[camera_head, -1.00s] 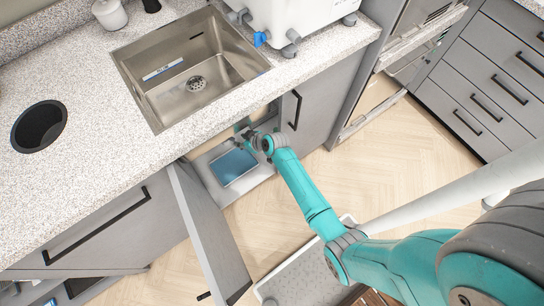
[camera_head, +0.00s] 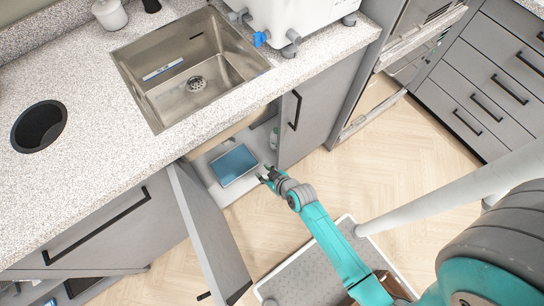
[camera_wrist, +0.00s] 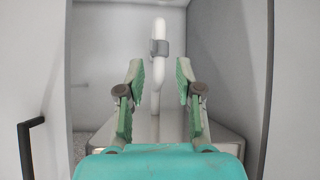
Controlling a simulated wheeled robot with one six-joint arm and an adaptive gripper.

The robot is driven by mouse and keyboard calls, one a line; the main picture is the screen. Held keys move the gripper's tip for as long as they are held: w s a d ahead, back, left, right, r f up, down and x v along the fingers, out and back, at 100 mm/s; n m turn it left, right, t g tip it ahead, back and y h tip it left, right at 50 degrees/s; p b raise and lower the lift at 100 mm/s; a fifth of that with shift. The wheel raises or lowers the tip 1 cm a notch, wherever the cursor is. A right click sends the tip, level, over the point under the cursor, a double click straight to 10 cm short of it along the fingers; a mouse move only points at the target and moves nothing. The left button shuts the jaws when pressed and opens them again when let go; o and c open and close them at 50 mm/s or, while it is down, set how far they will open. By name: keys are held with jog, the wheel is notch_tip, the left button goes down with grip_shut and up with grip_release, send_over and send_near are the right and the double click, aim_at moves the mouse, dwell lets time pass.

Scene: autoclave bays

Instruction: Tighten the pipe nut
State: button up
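In the wrist view, a white pipe (camera_wrist: 158,95) stands upright inside the cabinet under the sink. A grey pipe nut (camera_wrist: 159,47) sits around it near the top bend. My gripper (camera_wrist: 160,70) is open and empty, with its two green-padded fingers apart, and the pipe shows between them, farther off. In the head view my gripper (camera_head: 266,172) is just outside the open cabinet, in front of its floor. The pipe and nut are hidden under the countertop in the head view.
An open cabinet door (camera_head: 210,235) stands left of my arm. A closed door with a black handle (camera_head: 295,111) is on the right. The steel sink (camera_head: 190,80) is above.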

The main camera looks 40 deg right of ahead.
jog(key=shift+s+a+r, duration=0.1)
jog(key=shift+s+r, duration=0.2)
jog(key=shift+s, duration=0.45)
jog(key=shift+s+d+r, duration=0.1)
jog(key=shift+s+r, duration=0.2)
jog(key=shift+s, duration=0.5)
jog(key=shift+s+a+r, duration=0.1)
jog(key=shift+s+r, duration=0.2)
jog(key=shift+s, duration=0.45)
